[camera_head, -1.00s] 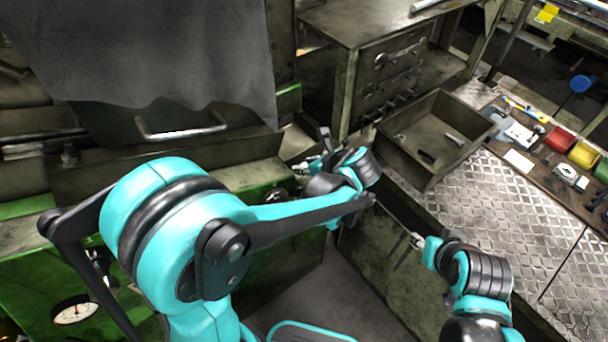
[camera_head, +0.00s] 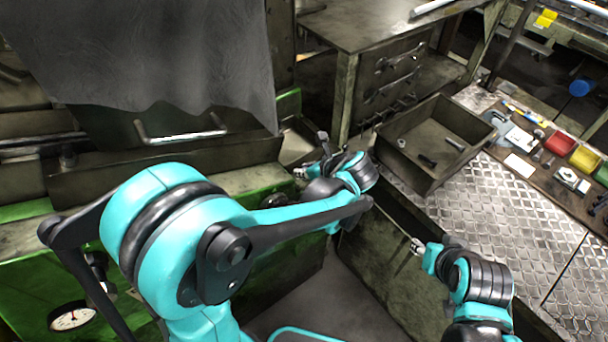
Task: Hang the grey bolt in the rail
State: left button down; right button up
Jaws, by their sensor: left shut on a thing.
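My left gripper (camera_head: 312,163) is at the far end of the teal arm, low over the machine's edge beside the chute-like opening. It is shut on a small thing. That thing is too small and too hidden by the fingers and wrist to make out, so I cannot tell whether it is the grey bolt. My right gripper (camera_head: 417,247) is at lower right, in front of the tray and apart from it; its jaws are too small to read. A light grey bolt-like piece (camera_head: 455,144) lies in the open tray. I cannot make out the rail clearly.
The metal tray (camera_head: 483,150) also holds a dark piece (camera_head: 427,160) and a small ring (camera_head: 402,142). A metal cabinet (camera_head: 350,60) stands behind. A grey cloth (camera_head: 150,60) hangs at upper left. Red (camera_head: 560,143) and yellow (camera_head: 585,158) bins stand on the right bench.

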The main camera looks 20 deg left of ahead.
pick_arm(q)
jog(key=shift+r+p, duration=2.8)
jog(key=shift+r, duration=0.95)
jog(key=shift+r, duration=0.1)
